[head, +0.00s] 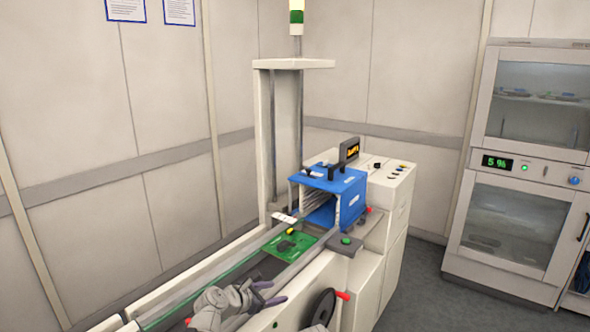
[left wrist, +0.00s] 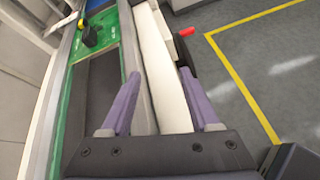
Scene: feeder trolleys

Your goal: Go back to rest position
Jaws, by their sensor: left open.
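My left gripper (head: 268,290) is in the lower middle of the head view, above the near side of the conveyor. In the left wrist view its two purple fingers (left wrist: 158,98) are spread apart with nothing between them. The rail and white machine side show beyond the fingers. My right gripper is in neither view.
A green circuit board (head: 290,244) lies on the conveyor before a blue magazine (head: 340,190). The board also shows in the left wrist view (left wrist: 100,30). A black handwheel (head: 320,308) is close right of my gripper. A cabinet (head: 520,150) stands right; floor between is clear.

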